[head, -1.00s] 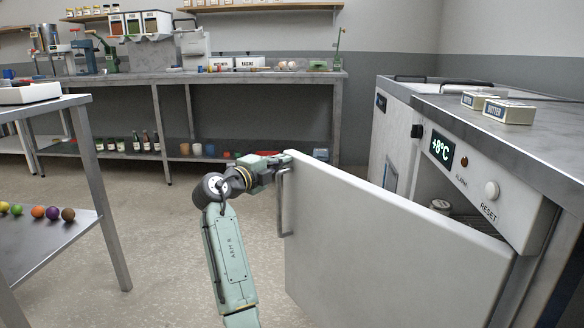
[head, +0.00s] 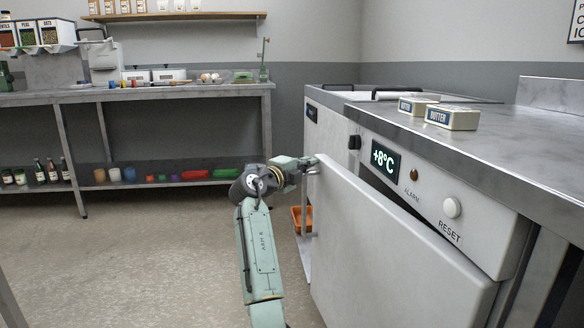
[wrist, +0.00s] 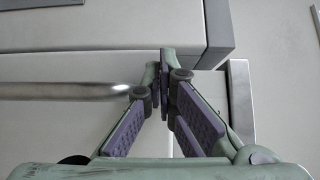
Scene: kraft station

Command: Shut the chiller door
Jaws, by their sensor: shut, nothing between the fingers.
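The white chiller door (head: 395,250) hangs ajar in the head view, at a narrower angle to the chiller front, and covers most of the opening. The chiller's control panel (head: 430,190) shows +8°C above it. The door's metal handle (head: 307,205) is at its left edge, and a handle bar shows at the left of the wrist view (wrist: 65,91). My gripper (head: 312,160) is at the door's upper left corner, near the top of the handle. In the wrist view my gripper's fingers (wrist: 164,65) are together and empty. Whether they touch the door I cannot tell.
Two butter boxes (head: 451,117) stand on the steel counter (head: 500,130) above the chiller. An orange tray (head: 300,219) is low behind the handle. A long workbench (head: 150,92) runs along the back wall. The floor (head: 150,260) left of my arm is clear.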

